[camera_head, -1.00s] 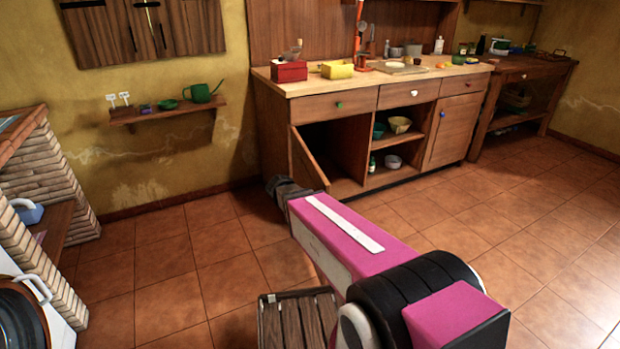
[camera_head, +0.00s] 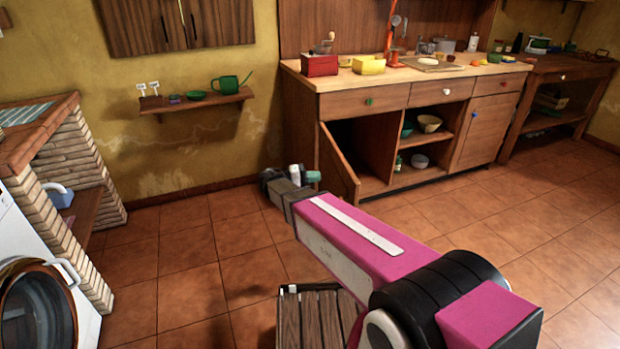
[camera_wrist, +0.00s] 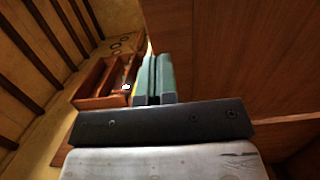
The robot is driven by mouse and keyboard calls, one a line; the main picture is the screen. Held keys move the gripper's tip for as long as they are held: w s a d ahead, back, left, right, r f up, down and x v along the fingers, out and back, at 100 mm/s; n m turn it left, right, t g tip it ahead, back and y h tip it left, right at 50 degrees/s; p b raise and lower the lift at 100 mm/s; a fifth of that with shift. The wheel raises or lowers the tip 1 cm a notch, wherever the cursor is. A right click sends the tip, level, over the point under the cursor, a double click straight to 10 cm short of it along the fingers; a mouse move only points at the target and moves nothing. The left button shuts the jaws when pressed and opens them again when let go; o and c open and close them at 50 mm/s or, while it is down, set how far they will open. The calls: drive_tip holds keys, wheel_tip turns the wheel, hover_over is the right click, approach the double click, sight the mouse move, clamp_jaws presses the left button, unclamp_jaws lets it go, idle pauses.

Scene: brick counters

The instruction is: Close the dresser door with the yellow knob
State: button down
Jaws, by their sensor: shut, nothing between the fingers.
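The wooden dresser (camera_head: 340,103) stands against the back wall. Its lower left door (camera_head: 338,168) is swung open toward the room, showing a dark compartment. The yellow knob does not show; the door's outer face is turned away. My gripper (camera_head: 305,175) is low, just left of the open door's free edge in the head view. I cannot tell whether it touches the door. In the wrist view its green fingers (camera_wrist: 155,80) are together and empty, beside a large brown wooden surface (camera_wrist: 230,60).
The dresser's right door (camera_head: 482,130) with a blue knob is shut. Bowls stand on its open middle shelves. A wall shelf (camera_head: 195,107) holds a green watering can. A brick counter (camera_head: 75,155) and a washing machine (camera_head: 40,290) are at left. Tiled floor is open at right.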

sight(345, 173)
drive_tip(key=d, duration=0.6)
drive_tip(key=w+d, duration=0.1)
drive_tip(key=d, duration=0.2)
drive_tip(key=shift+w+d, duration=0.1)
